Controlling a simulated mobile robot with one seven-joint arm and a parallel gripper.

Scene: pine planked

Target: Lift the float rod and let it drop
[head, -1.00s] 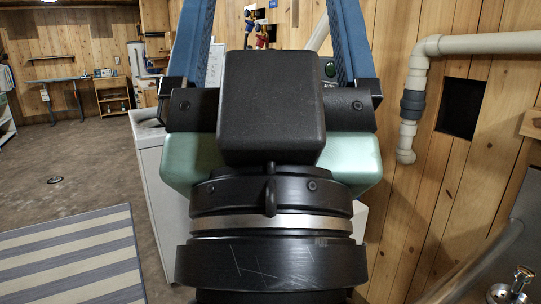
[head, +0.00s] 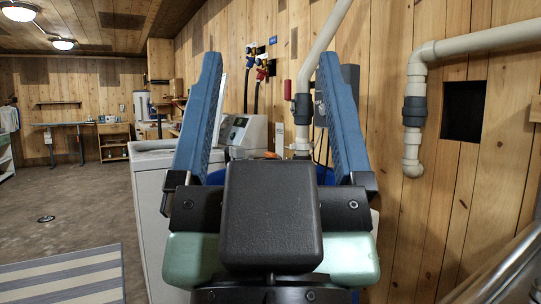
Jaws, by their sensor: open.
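My gripper (head: 268,62) stands upright in the middle of the head view. Its two blue fingers are wide apart, with nothing between the tips. Behind it, a blue tub (head: 329,174) shows partly between and below the fingers. A pale pipe (head: 318,58) with a dark coupling rises from that area up the wall. I cannot make out the float rod; my gripper's black and green body hides much of the tub area. No contact between the fingers and any object shows.
A white washer (head: 148,205) stands left of my gripper, close behind the left finger. A red-handled valve (head: 288,90) is between the fingertips in the picture, farther back. Wall pipework (head: 412,112) and metal tubes (head: 507,272) are at right. The floor (head: 85,205) at left is open.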

